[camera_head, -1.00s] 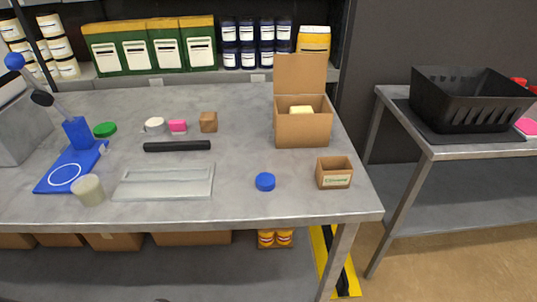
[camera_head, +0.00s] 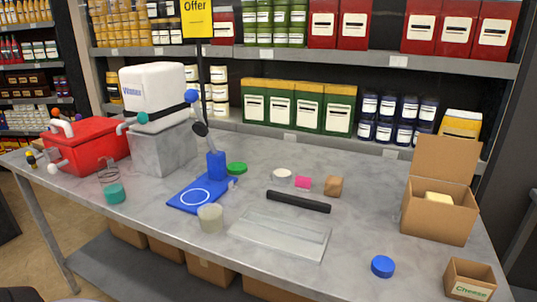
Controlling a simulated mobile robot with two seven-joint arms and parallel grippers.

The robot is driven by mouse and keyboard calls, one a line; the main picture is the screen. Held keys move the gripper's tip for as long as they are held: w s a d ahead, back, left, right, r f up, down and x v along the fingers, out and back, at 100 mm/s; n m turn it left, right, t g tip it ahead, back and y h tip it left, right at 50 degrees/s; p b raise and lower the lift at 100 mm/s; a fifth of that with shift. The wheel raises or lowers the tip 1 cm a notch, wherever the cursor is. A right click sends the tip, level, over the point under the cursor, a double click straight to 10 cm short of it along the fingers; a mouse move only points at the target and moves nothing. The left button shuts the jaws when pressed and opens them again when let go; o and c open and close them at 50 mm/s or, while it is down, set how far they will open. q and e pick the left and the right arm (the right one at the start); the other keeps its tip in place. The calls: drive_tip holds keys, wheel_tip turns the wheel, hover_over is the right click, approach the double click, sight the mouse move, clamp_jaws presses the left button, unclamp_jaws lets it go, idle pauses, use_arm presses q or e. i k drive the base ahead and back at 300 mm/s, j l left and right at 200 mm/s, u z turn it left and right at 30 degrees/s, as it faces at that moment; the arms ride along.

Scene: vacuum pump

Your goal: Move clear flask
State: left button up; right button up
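No plain flask can be picked out with certainty. A small clear vessel with a teal lower part (camera_head: 113,190) stands at the left front of the grey table (camera_head: 130,212); thin curved lines show above it. A cloudy, pale cup-like container (camera_head: 210,217) stands upright beside the front corner of a blue stand base (camera_head: 190,200) with a white ring. Neither of my grippers is in view.
A red box with fittings (camera_head: 92,143) stands at the table's left end. A clear flat tray (camera_head: 280,235), black bar (camera_head: 298,202), blue cap (camera_head: 382,266), open cardboard box (camera_head: 437,212) and small "Cheese" box (camera_head: 469,279) lie rightward. Stocked shelves stand behind.

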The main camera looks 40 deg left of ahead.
sight(109, 172)
drive_tip(key=u, duration=2.3)
